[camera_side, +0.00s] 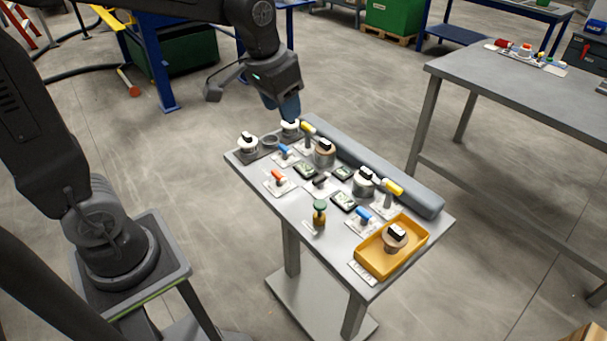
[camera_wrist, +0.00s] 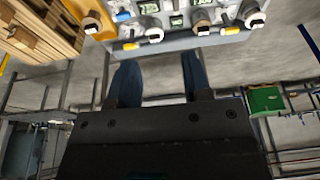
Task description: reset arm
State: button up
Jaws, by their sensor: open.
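The table's pieces show at the top of that view, beyond the fingertips.
The table carries several coloured-handle valves, small displays, and a yellow tray (camera_side: 380,272) holding a round piece with a dark top (camera_side: 395,236). A grey roll (camera_side: 375,166) runs along the back edge. Another grey table (camera_side: 510,90) stands at right, with clear floor between.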

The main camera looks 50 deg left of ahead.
jog(key=s+d+t, duration=0.2)
jog(key=s, duration=1.2)
jog(key=shift+s+r+t, duration=0.2)
jog(key=shift+r+t, duration=0.1)
jog(key=shift+r, duration=0.05)
dwell(0.9)
